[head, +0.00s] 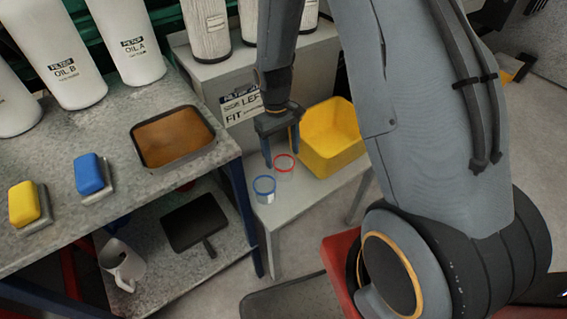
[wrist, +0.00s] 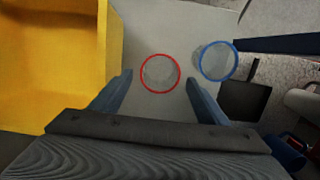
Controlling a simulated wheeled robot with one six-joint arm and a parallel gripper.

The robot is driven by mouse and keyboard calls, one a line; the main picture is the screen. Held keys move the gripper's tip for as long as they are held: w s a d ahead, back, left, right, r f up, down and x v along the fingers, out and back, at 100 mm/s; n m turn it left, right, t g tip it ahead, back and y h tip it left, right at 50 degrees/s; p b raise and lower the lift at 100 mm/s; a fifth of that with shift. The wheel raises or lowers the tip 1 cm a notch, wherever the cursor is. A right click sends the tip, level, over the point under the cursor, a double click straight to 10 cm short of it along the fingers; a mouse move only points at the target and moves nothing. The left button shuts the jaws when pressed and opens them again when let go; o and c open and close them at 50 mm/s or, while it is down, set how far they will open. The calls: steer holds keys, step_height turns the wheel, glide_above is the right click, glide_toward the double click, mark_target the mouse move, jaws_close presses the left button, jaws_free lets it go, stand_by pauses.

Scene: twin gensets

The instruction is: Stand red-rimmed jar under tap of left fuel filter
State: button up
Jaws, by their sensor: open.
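The red-rimmed jar (head: 284,163) is clear and stands upright on a low light-grey bench. In the wrist view its red rim (wrist: 160,74) lies just ahead of and between the fingertips. My gripper (head: 281,150) is open and empty, pointing down close to this jar; it also shows in the wrist view (wrist: 161,90). I cannot tell how far above the jar the fingertips are. A sign reading "FILTER" and "FIT LEFT" (head: 241,105) is on the grey block behind, with white filters (head: 206,28) on top. The left fuel filter's tap cannot be made out.
A blue-rimmed jar (head: 264,188) stands close to the red-rimmed one, also in the wrist view (wrist: 216,60). A yellow bin (head: 330,150) is on the other side. A workbench (head: 110,205) at left holds a brown-filled tray (head: 172,137), sponges and oil filters; a mug (head: 122,264) is below.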

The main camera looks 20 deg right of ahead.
steer(key=s+d+r+m+t, duration=0.1)
steer(key=s+d+r, duration=0.15)
steer(key=r, duration=0.55)
steer(key=s+d+r+m, duration=0.2)
steer(key=s+r, duration=0.2)
steer(key=r, duration=0.4)
steer(key=s+d+r+m, duration=0.2)
steer(key=s+r, duration=0.4)
steer(key=s, duration=0.4)
steer(key=shift+d+r+t+y, duration=0.25)
steer(key=shift+t+y, duration=0.05)
steer(key=shift+t, duration=0.1)
steer(key=shift+s+r+m, duration=0.15)
steer(key=shift+s+m, duration=0.25)
steer(key=shift+s, duration=0.25)
steer(key=shift+c, duration=1.1)
